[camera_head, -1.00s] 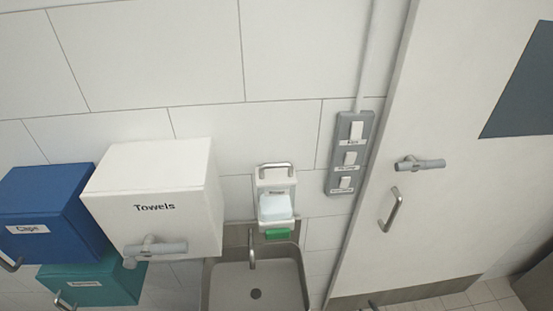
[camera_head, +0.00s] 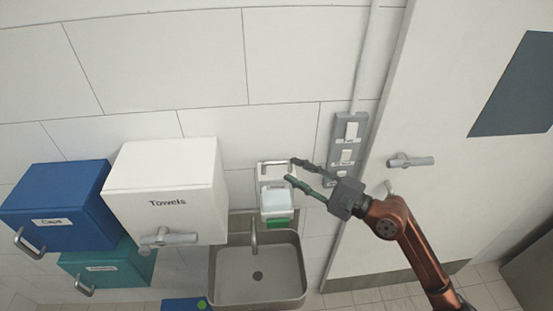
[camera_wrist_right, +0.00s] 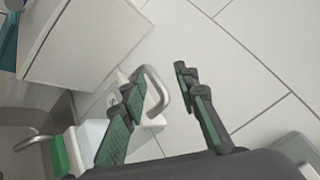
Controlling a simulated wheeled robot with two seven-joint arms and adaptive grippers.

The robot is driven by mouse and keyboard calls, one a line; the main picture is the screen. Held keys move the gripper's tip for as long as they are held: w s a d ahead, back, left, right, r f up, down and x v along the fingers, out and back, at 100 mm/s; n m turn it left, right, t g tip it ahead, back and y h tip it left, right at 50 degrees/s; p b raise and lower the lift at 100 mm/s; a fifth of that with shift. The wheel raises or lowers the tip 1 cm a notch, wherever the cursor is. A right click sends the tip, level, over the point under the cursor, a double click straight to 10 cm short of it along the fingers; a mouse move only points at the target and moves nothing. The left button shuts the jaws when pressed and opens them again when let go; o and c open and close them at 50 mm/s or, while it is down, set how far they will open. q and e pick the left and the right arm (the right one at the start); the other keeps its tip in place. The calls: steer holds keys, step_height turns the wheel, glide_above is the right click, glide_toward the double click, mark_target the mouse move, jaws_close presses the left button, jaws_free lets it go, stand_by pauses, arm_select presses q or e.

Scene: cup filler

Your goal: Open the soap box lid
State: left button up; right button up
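The soap box (camera_head: 277,200) is a small white wall dispenser above the sink, with a pale blue front and a green part at its bottom. A metal loop handle (camera_head: 268,164) is on its lid, which looks shut. My right gripper (camera_head: 293,170) is open at the right side of the handle. In the right wrist view, the handle (camera_wrist_right: 158,88) shows between the two spread fingers of the right gripper (camera_wrist_right: 156,76), with no clear grip on it. The soap box (camera_wrist_right: 92,135) is partly hidden there behind the left finger. My left gripper is not in view.
A white Towels box (camera_head: 165,185) is left of the soap box, with blue (camera_head: 60,205) and teal (camera_head: 110,268) boxes farther left. The sink (camera_head: 228,285) and faucet are below. A switch panel (camera_head: 348,140) and a door (camera_head: 430,130) are to the right.

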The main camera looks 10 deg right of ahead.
mark_target(280, 164)
steer(key=w+a+n+p, duration=0.1)
steer(key=w, duration=0.1)
steer(key=w+a+f+n+h, duration=0.1)
steer(key=w+a, duration=0.1)
steer(key=w+a+f+n+h+p, duration=0.1)
steer(key=w, duration=0.1)
steer(key=shift+w+a+f+g+p, duration=0.1)
steer(key=shift+w+a+g+p, duration=0.1)
steer(key=shift+g+p, duration=0.1)
steer(key=shift+w+a+f+n, duration=0.15)
steer(key=shift+w+a+n, duration=0.05)
steer(key=shift+n, duration=0.1)
steer(key=shift+c, duration=0.3)
jaws_close()
